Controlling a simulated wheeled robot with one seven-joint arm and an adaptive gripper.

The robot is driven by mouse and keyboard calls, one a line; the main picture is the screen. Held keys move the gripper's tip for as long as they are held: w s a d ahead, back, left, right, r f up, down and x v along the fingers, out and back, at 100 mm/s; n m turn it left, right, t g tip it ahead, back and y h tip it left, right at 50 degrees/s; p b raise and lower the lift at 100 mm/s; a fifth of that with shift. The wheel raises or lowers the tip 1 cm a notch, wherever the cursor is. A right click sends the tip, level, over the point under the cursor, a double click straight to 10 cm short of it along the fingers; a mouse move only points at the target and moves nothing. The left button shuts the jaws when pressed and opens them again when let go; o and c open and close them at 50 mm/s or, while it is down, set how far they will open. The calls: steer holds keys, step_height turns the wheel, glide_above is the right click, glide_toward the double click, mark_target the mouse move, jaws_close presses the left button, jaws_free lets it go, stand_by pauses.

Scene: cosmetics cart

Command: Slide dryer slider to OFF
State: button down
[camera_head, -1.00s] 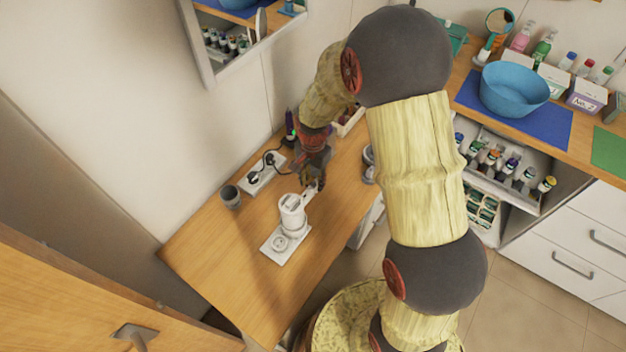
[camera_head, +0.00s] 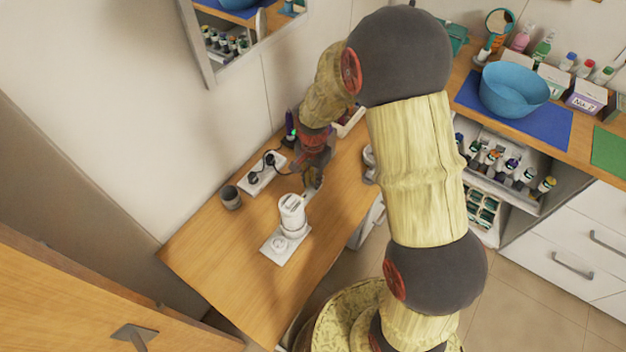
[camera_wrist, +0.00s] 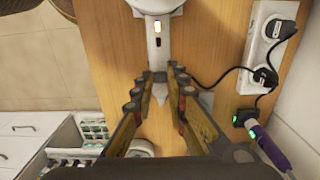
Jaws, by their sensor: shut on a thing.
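The white dryer (camera_head: 292,208) stands on a white base plate (camera_head: 272,246) on the wooden table. Its body also shows at the top of the wrist view (camera_wrist: 156,8), with its narrow handle (camera_wrist: 158,57) running down toward my gripper. My gripper (camera_wrist: 160,76) is shut on the handle's end, one finger on each side. My gripper (camera_head: 313,184) is just behind the dryer in the head view.
A white power strip (camera_head: 263,174) with black plugs and a cable lies beside the wall. A grey cup (camera_head: 231,197) stands left of it. A purple device with a green light (camera_wrist: 254,131) is near my gripper. The table's front left is clear.

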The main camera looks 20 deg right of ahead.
steer(key=shift+w+d, duration=0.55)
steer(key=shift+d, duration=0.2)
steer(key=c, duration=1.8)
jaws_free()
steer(key=shift+o, duration=0.2)
step_height(320, 180, up, 12)
